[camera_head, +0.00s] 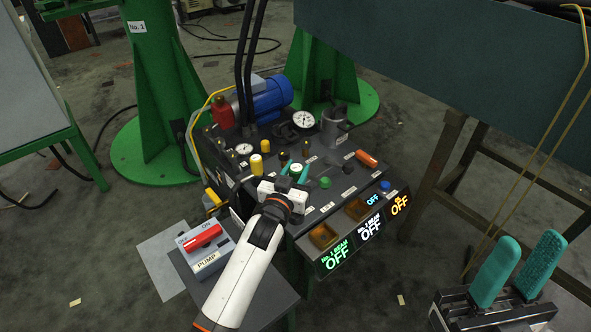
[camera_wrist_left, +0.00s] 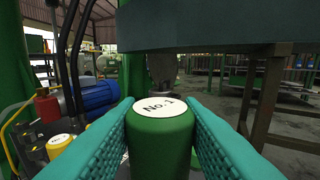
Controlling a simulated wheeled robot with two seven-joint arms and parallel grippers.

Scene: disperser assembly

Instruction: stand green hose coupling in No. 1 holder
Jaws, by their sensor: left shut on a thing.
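The green hose coupling (camera_wrist_left: 160,135) has a white "No. 1" top and stands upright between my left gripper's teal fingers in the left wrist view. My left gripper (camera_head: 296,171) is shut on it above the console; its white top (camera_head: 296,166) shows between the fingers in the head view. A grey open cup-like holder (camera_head: 333,125) stands at the console's back right, apart from the coupling. It also shows beyond the coupling in the left wrist view (camera_wrist_left: 163,76). I cannot read its label. My right gripper (camera_head: 520,257) is open and empty at the lower right.
The console (camera_head: 340,165) carries gauges, several knobs, yellow-capped parts (camera_head: 256,165) and lit OFF displays (camera_head: 338,256). A blue motor (camera_head: 270,97) stands behind. The pump switch box (camera_head: 206,248) is at the left. A grey beam (camera_head: 470,75) overhangs at the right.

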